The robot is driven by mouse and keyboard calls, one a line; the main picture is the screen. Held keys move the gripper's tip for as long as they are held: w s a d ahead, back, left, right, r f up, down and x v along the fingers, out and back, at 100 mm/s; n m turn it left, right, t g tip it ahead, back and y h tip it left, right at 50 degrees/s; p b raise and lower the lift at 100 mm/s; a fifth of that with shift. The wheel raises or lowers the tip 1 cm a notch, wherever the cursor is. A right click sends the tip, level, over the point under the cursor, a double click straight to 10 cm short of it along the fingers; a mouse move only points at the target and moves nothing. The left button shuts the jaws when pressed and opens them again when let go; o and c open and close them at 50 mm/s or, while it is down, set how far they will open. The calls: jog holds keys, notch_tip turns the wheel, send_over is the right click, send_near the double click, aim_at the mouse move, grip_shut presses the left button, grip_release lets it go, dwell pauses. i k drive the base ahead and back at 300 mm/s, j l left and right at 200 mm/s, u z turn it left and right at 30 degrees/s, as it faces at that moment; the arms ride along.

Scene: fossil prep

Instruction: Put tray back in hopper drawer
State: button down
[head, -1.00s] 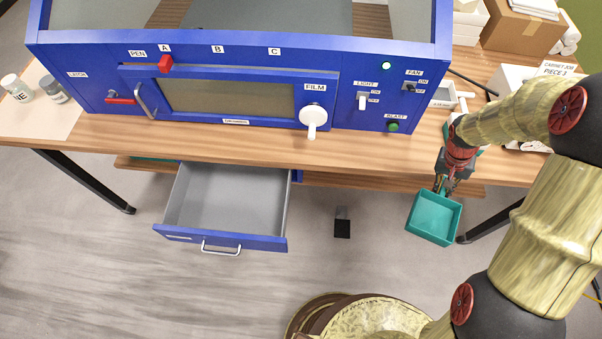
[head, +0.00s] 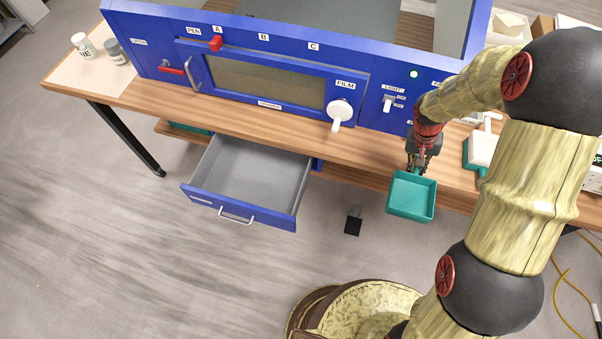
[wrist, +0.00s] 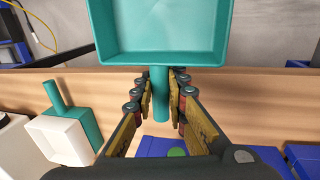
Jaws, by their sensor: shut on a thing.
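The teal tray (head: 411,197) is a small open box with a short handle. My gripper (head: 417,168) is shut on the handle and holds the tray beyond the bench's front edge, to the right of the drawer. In the wrist view the tray (wrist: 160,58) is at the top, its handle between my fingers (wrist: 160,95). The tray looks empty. The hopper drawer (head: 228,208) is blue with a grey inside. It is pulled out under the bench, and its visible floor is bare.
The blue cabinet (head: 150,65) stands on the wooden bench (head: 270,131). A small black pedal (head: 353,224) is on the floor. The space between tray and drawer looks clear.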

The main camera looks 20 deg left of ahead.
aim_at(254, 182)
jog(key=l+u, duration=0.15)
jog(key=u, duration=0.25)
jog(key=l+u, duration=0.15)
jog(key=u, duration=0.25)
jog(key=k+l+u, duration=0.15)
jog(key=u, duration=0.3)
